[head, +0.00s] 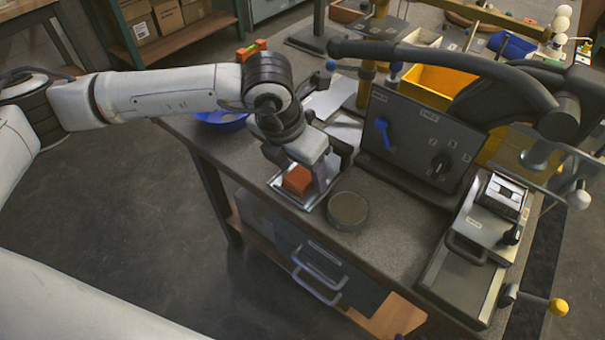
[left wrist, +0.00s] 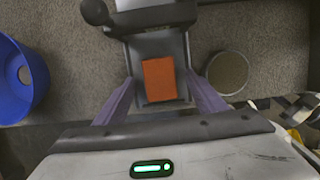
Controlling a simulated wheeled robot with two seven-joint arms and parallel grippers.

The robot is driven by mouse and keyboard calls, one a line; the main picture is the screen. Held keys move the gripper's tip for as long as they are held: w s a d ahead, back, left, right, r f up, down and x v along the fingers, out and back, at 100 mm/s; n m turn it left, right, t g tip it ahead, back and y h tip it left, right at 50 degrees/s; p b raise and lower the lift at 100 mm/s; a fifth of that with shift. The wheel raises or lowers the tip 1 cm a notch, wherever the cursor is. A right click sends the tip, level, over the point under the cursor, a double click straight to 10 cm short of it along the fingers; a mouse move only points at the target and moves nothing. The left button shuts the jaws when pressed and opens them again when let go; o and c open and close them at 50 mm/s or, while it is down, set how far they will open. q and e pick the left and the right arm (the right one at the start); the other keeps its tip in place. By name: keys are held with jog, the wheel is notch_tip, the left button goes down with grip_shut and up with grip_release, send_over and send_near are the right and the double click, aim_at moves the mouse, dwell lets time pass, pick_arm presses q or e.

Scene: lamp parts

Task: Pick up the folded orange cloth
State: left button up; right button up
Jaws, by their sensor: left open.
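The folded orange cloth (head: 297,180) lies on a shallow metal tray (head: 307,203) near the front edge of the workbench. It also shows in the left wrist view (left wrist: 159,80) as an orange rectangle in the tray. My left gripper (left wrist: 161,84) is open, pointing down, with one purple-grey finger on each side of the cloth and a gap on both sides. In the head view the gripper (head: 308,178) hangs at the tray and hides part of the cloth. I cannot tell its exact height above the tray. My right gripper is not in view.
A round grey disc (head: 347,209) stands close right of the tray. A dark control panel (head: 415,138) with knobs rises behind it. A blue bowl (head: 221,120) sits to the left, and a yellow bin (head: 440,85) behind. Bare bench top lies right of the disc.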

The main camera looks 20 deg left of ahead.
aim_at(301, 176)
pick_arm(q)
jog(key=c, duration=1.1)
notch_tip(301, 176, up, 10)
jog(key=shift+r+b, duration=0.1)
jog(key=shift+b, duration=0.45)
jog(key=o, duration=0.4)
jog(key=c, duration=0.3)
